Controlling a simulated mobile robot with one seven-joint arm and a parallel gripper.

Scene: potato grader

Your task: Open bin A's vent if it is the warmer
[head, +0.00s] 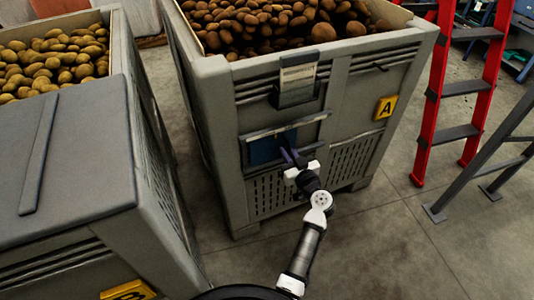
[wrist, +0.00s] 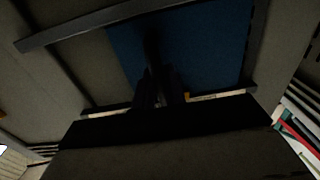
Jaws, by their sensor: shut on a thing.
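Bin A (head: 345,105) is a large grey crate full of brown potatoes, with a yellow A plate (head: 386,107). Its vent (head: 262,151) shows as a blue panel between two rails on the front; the blue panel (wrist: 205,45) fills the middle of the wrist view. My gripper (head: 291,158) is at the right part of the vent, its fingers (wrist: 160,88) shut on a dark upright part that looks like the vent's handle. The grip is dark and partly hidden. Bin B (head: 70,160), with a yellow B plate (head: 128,291), stands at the left, holding paler potatoes.
A card holder (head: 297,82) with a pale card hangs above the vent; its writing is too small to read. A red ladder (head: 436,95) and a grey metal frame (head: 480,165) stand right of bin A. The concrete floor (head: 390,240) in front is clear.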

